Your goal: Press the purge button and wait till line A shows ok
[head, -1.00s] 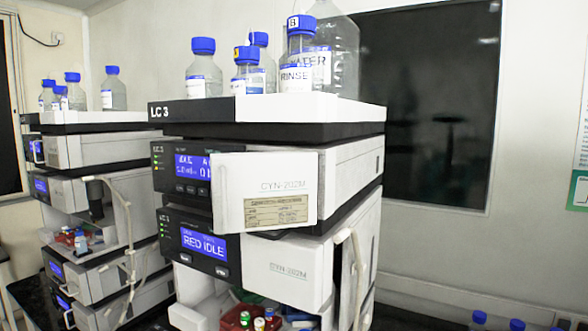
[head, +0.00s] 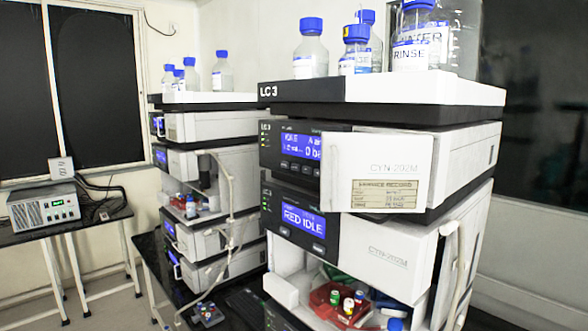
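The near stack is marked LC 3 and stands right of centre. Its upper module has a lit blue display (head: 302,146) that seems to read "IDLE", with an "A" and "0 ba"; the smaller text is unclear. A row of small buttons (head: 299,168) sits under this display; their labels are too small to read. The module below has a blue display (head: 303,219) reading "RED IDLE", with small buttons (head: 318,247) beneath it. I cannot tell which button is purge. Neither of my grippers is in view.
A white hinged-looking panel (head: 376,172) with a service label juts beside the upper display. Capped bottles (head: 311,52) stand on top of the stack. A second stack (head: 207,128) stands behind left. A grey box (head: 44,205) sits on a far-left table. Floor shows at lower left.

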